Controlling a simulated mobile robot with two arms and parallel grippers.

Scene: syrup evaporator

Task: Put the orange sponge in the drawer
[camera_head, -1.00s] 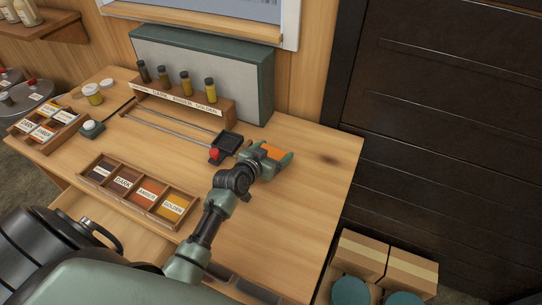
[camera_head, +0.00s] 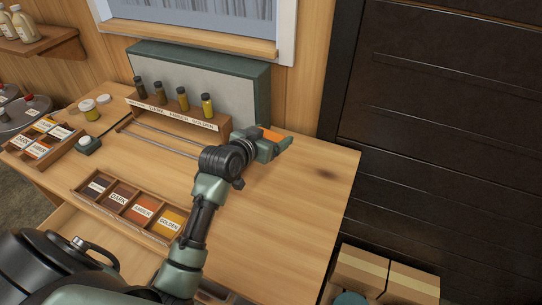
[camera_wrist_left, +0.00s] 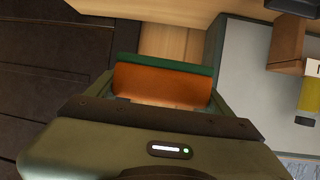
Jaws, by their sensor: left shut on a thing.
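The orange sponge (camera_head: 271,134) is between the fingers of my left gripper (camera_head: 275,143), near the back right of the wooden table. In the left wrist view the sponge (camera_wrist_left: 160,85) shows as an orange block with a dark green edge on its far side, clamped between the fingers. My left gripper is shut on it. The drawer (camera_head: 70,232) is open below the table's front edge at the lower left, partly hidden by my own body; the part of its floor that shows is bare wood. My right gripper is not in view.
A box of labelled colour compartments (camera_head: 135,207) lies near the table's front edge, left of my left forearm. A rack with several small bottles (camera_head: 180,115) stands behind, before a green-framed panel (camera_head: 240,90). The table's right side (camera_head: 300,200) is clear. Cardboard boxes (camera_head: 385,275) stand at lower right.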

